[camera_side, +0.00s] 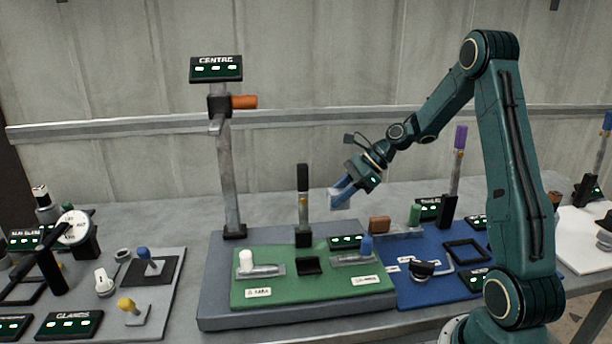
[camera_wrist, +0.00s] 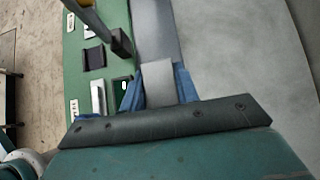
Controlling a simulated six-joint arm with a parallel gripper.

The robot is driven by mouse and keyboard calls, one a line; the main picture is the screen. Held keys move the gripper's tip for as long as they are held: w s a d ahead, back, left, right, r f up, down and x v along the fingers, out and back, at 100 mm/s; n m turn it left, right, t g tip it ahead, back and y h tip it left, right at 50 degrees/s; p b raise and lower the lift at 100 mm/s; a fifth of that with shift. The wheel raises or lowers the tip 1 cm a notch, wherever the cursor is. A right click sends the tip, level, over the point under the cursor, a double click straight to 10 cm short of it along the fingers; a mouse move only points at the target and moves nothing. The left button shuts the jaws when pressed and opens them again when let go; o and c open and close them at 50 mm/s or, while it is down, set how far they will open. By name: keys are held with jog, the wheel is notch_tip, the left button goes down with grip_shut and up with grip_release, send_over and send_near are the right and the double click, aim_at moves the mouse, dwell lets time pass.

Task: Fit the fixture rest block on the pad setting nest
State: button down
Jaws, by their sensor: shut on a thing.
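My gripper (camera_side: 340,196) is raised above the back right of the green mat, tilted down to the left. Its blue fingers are shut on a light grey block, which I take as the fixture rest block (camera_side: 334,200). In the wrist view the grey block (camera_wrist: 158,80) sits between the blue fingers. A small black open cradle (camera_side: 309,266) lies in the middle of the green mat, below and left of my gripper, and also shows in the wrist view (camera_wrist: 95,57). It may be the pad setting nest; I cannot read a label that confirms this.
The green mat (camera_side: 292,298) lies on a raised grey plate. A black-topped post (camera_side: 303,190) and a tall grey column (camera_side: 228,180) stand behind it. A white-knobbed clamp (camera_side: 247,262) and a blue-knobbed clamp (camera_side: 366,247) flank the cradle. A blue mat (camera_side: 425,295) with parts lies right.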

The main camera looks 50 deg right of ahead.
notch_tip(320, 180, up, 20)
jog(key=s+a, duration=0.3)
jog(key=a, duration=1.5)
notch_tip(320, 180, down, 18)
jog(key=shift+d+r, duration=0.15)
jog(key=shift+d, duration=0.15)
jog(key=shift+s, duration=0.1)
send_near(290, 269)
jog(key=shift+w+a+f, duration=0.3)
jog(key=shift+w+a, duration=0.25)
jog(key=shift+w+a+f, duration=0.3)
jog(key=shift+w+a, duration=0.2)
jog(key=shift+w, duration=0.05)
jog(key=shift+f, duration=0.85)
dwell(1.5)
jog(key=c, duration=1)
grip_release()
